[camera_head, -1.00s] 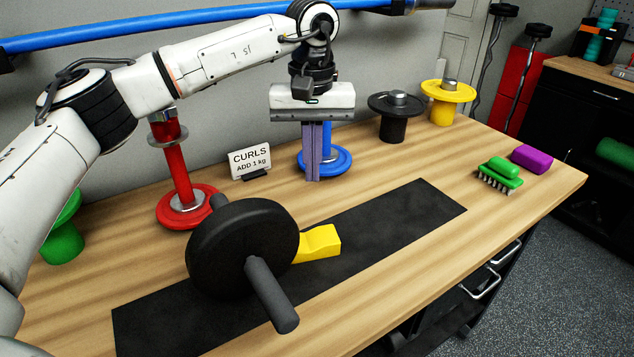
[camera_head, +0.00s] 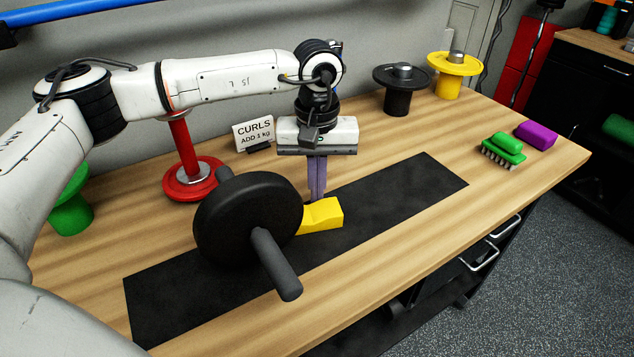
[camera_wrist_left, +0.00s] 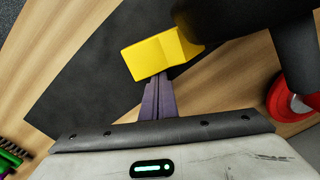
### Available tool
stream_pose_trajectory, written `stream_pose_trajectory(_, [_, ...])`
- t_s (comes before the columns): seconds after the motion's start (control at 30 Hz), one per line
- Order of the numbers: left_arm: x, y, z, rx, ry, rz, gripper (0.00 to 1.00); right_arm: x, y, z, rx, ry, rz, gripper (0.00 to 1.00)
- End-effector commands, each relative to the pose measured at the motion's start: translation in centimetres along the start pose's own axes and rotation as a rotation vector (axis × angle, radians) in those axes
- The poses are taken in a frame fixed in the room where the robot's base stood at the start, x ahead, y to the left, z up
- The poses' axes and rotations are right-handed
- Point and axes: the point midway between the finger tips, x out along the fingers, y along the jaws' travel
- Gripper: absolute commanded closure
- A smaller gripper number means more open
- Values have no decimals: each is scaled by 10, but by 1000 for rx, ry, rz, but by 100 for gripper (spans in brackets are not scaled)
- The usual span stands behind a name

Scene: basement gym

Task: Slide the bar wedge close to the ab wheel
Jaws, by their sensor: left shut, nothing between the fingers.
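The yellow bar wedge (camera_head: 323,215) lies on the black mat (camera_head: 409,195), at the right side of the black ab wheel (camera_head: 246,213). In the head view the wheel hides the wedge's left end, so I cannot tell if they touch. My left gripper (camera_head: 317,197) is shut and empty, its purple fingers pointing down just behind the wedge. In the left wrist view the fingertips (camera_wrist_left: 160,82) are close to the wedge (camera_wrist_left: 161,54), and part of the ab wheel (camera_wrist_left: 238,14) shows beside it. I cannot tell if the fingers touch the wedge. My right gripper is not in view.
A red stand (camera_head: 190,180), a green one (camera_head: 71,205) and a CURLS sign (camera_head: 254,132) stand along the back. Black (camera_head: 397,94) and yellow (camera_head: 446,85) spools stand at back right. A green brush (camera_head: 503,147) and purple block (camera_head: 536,135) lie right. The mat's right part is clear.

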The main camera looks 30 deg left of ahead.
Motion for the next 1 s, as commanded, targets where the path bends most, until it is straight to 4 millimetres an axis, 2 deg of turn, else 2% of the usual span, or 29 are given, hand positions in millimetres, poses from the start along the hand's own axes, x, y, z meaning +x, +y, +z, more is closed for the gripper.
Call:
stream_pose_trajectory(0.17, [0, 0, 0, 0, 0, 0, 100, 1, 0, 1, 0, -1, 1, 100])
stream_pose_trajectory(0.37, [2, 5, 12, 3, 0, 0, 100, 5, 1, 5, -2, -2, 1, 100])
stream_pose_trajectory(0.7, [0, 4, 12, -1, 0, 0, 100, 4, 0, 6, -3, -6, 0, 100])
stream_pose_trajectory(0.87, [1, -1, 0, -11, 0, 0, 100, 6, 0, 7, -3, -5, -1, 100])
stream_pose_trajectory(1.0, [1, -13, -22, -26, -2, -1, 100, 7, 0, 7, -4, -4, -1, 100])
